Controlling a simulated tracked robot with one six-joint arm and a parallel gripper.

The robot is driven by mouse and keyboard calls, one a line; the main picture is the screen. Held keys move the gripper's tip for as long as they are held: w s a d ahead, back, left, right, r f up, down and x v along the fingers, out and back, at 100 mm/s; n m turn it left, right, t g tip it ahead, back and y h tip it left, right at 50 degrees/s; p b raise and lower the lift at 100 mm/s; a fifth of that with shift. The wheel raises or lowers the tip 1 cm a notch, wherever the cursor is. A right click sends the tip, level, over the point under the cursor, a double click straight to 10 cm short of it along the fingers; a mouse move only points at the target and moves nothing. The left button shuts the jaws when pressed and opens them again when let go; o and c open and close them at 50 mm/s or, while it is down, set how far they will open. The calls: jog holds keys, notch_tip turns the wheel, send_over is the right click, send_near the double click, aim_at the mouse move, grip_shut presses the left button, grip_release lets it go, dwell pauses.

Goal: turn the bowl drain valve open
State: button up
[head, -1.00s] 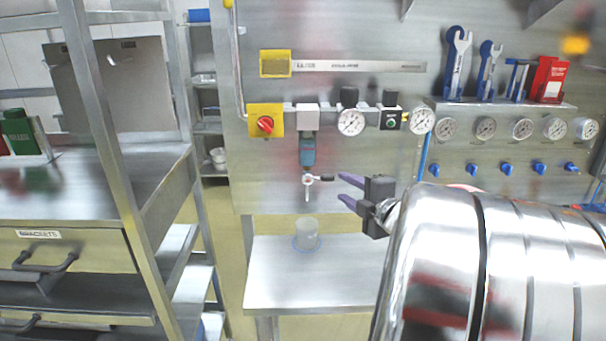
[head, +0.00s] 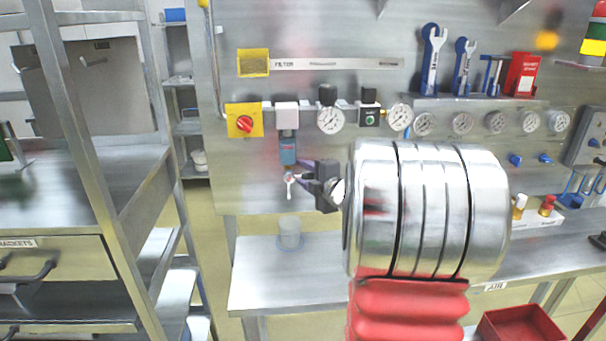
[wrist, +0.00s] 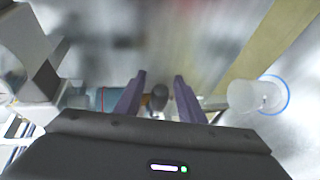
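The blue filter bowl (head: 288,152) hangs under a white filter head on the wall panel. The drain valve (head: 290,180) is a small pale fitting with a spout below the bowl. My gripper (head: 301,170) is just right of the valve, its purple fingers pointing at it and partly hidden by the gripper body. In the wrist view, my gripper (wrist: 160,82) is open, and a dark round knob (wrist: 158,97) of the valve shows between the two fingers. The bowl (wrist: 115,98) lies to the left there. Contact with the knob cannot be told.
A clear cup (head: 289,234) stands on the steel shelf below the valve; it also shows in the wrist view (wrist: 255,97). A red rotary switch (head: 245,124) on yellow and a pressure gauge (head: 330,120) flank the filter. A steel rack (head: 85,150) stands at left.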

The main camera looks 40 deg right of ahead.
jog(key=shift+w+d+f, duration=0.1)
jog(key=shift+w, duration=0.35)
grip_shut()
dwell(0.5)
